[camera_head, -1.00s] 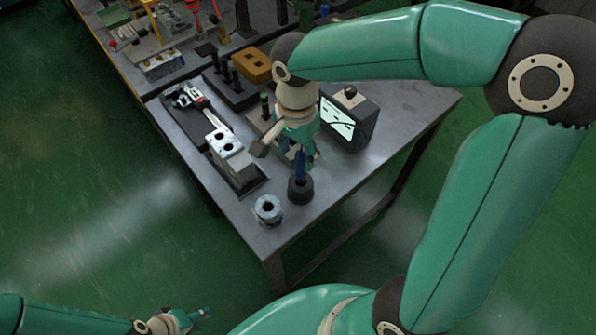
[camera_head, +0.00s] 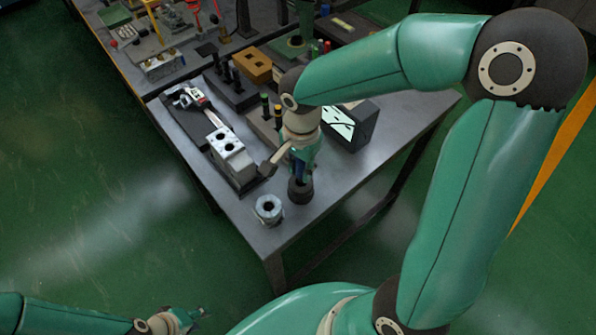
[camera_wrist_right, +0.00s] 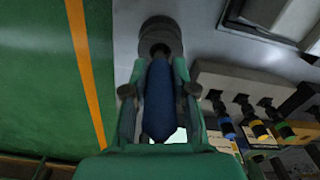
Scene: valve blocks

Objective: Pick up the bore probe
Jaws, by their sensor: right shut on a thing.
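The bore probe, with a blue handle (camera_wrist_right: 158,100), stands in a dark round holder (camera_head: 300,191) near the table's front edge. In the right wrist view the holder (camera_wrist_right: 160,36) is at the top, with the probe's lower end at its opening. My right gripper (camera_head: 301,172) is shut on the blue handle, with a finger on each side of it in the right wrist view (camera_wrist_right: 158,92). In the head view the gripper hides most of the handle. My left gripper (camera_head: 195,317) is low at the left, away from the table; its jaws are too small to read.
A metal ring-shaped part (camera_head: 269,208) stands left of the holder. A light valve block (camera_head: 231,152) is further left. A screen box (camera_head: 348,125) stands at the right behind my gripper. A rack (camera_wrist_right: 232,82) holds several coloured-handled tools. The table's front corner is bare.

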